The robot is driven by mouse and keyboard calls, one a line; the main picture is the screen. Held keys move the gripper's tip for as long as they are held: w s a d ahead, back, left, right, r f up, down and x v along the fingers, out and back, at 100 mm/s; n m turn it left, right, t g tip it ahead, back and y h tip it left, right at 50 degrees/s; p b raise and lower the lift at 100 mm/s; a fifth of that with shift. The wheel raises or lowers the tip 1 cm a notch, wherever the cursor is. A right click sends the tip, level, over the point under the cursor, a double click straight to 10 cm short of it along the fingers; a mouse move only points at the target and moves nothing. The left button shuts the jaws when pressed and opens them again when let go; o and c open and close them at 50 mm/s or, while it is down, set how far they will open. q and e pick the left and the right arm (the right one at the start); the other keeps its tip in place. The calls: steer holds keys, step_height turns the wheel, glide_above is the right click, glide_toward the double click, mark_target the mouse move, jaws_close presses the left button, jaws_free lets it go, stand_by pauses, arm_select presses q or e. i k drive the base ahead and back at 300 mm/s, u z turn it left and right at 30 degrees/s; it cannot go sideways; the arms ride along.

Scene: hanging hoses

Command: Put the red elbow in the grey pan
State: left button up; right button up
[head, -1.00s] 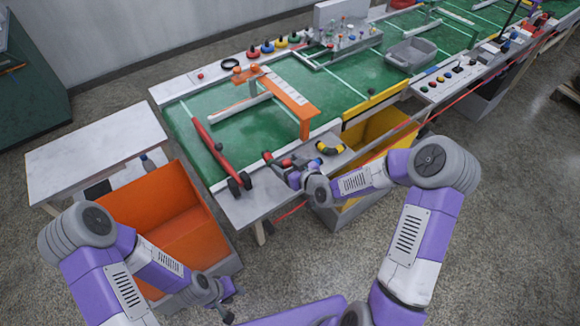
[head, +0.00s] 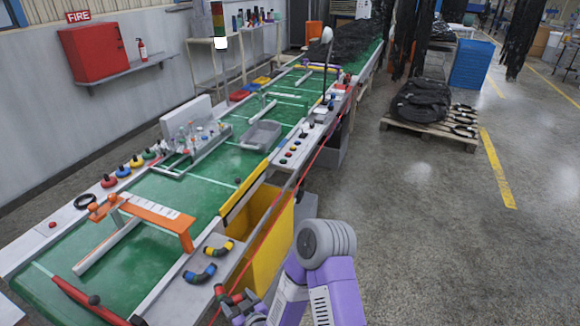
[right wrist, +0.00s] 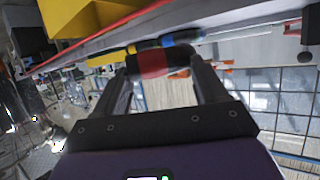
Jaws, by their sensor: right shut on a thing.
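The red elbow (head: 238,297), with dark ends, is between the fingers of my right gripper (head: 232,300) at the bottom of the head view. In the right wrist view the gripper (right wrist: 157,75) is shut on the elbow's red middle (right wrist: 152,64). How far it is above the grey ledge is hard to tell. The grey pan (head: 262,135) is a shallow tray on the green belt, farther up the line and well away from the gripper. It looks empty. My left gripper is out of view.
A yellow-and-black elbow (head: 218,249) and a blue elbow (head: 200,274) lie on the ledge. An orange gantry (head: 150,212) stands over the belt before the pan. A red line (head: 272,221) runs along the table edge, beside a yellow bin (head: 250,252). A bottle rack (head: 195,140) stands left of the pan.

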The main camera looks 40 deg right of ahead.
mark_target(261, 136)
steer(key=z, duration=2.3)
steer(key=i, duration=4.1)
steer(key=u, duration=2.65)
